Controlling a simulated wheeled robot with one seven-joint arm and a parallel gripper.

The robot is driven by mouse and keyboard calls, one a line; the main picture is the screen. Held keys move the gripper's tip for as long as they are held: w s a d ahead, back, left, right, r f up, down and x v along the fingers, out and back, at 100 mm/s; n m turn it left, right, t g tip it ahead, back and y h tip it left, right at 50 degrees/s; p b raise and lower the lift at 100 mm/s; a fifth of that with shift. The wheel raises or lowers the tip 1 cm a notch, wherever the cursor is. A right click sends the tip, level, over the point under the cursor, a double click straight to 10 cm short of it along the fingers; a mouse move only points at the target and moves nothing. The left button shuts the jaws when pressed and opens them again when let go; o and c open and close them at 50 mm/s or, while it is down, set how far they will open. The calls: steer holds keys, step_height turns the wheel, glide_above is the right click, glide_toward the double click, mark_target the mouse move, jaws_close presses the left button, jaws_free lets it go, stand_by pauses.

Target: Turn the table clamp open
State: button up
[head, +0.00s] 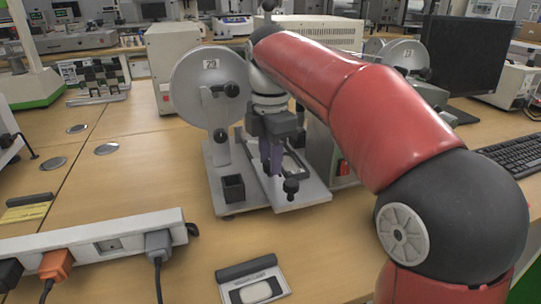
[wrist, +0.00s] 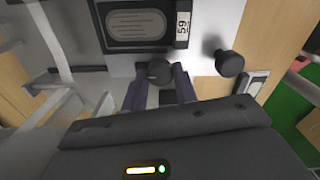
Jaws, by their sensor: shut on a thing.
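The test machine (head: 216,80) has a round grey disc and a light grey base plate (head: 240,206) on the wooden bench. My gripper (head: 271,168) points down over this base plate, behind a black knob (head: 291,188) at the plate's front. In the wrist view, my gripper (wrist: 159,88) has its two fingers on either side of a round black knob (wrist: 158,71), which I take to be the table clamp's, and is shut on it. A second black knob (wrist: 229,63) stands to the right, apart from the fingers. The clamp's lower parts are hidden by my gripper.
A small black square holder (head: 233,188) stands on the plate's left side. A power strip (head: 100,240) with plugs lies at the front left, and a small device (head: 250,286) at the front edge. A monitor (head: 465,50) and keyboard (head: 515,154) are at right.

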stand_by(0.3)
steer(key=o, duration=1)
steer(key=shift+c, duration=0.2)
step_height(320, 180, up, 8)
steer(key=shift+f, duration=0.1)
steer(key=shift+s, duration=0.15)
